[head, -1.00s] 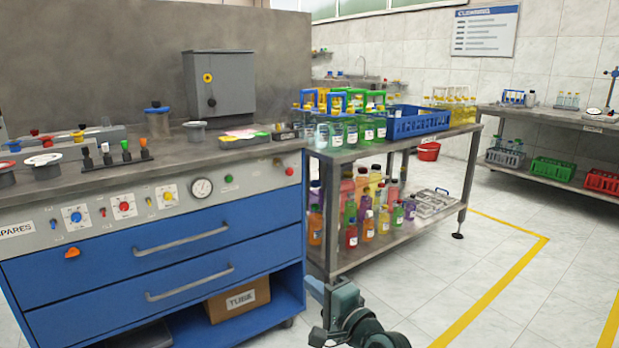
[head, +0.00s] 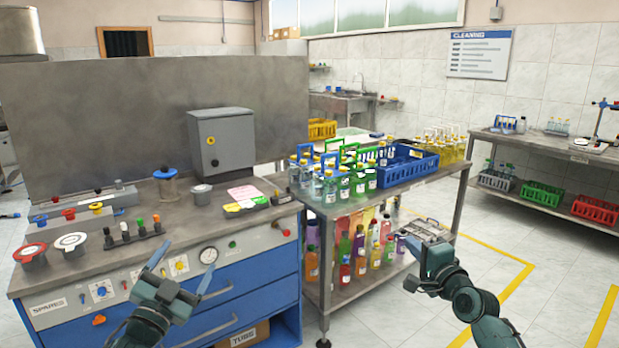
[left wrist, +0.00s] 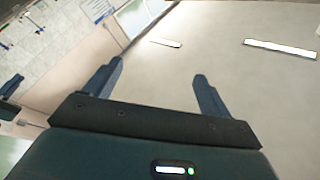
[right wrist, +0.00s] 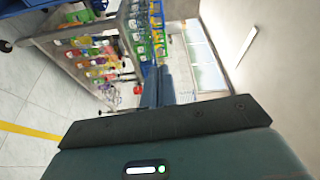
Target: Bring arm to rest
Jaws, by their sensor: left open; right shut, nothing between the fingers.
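My left gripper (head: 185,258) is raised in front of the blue-drawer bench in the head view, with its two fingers spread and nothing between them. In the left wrist view its fingers (left wrist: 158,72) stand apart against the pale ceiling. My right gripper (head: 411,243) is in front of the lower right end of the steel table in the head view, and its arm comes in from the lower right. In the right wrist view its fingers (right wrist: 157,82) are together and hold nothing.
The bench (head: 235,322) carries caps, a jar and a grey box (head: 223,145). The steel table (head: 325,207) bears bottles and a blue crate (head: 408,165), with colored bottles on its lower shelf. The tiled floor (head: 560,300) at the right is clear.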

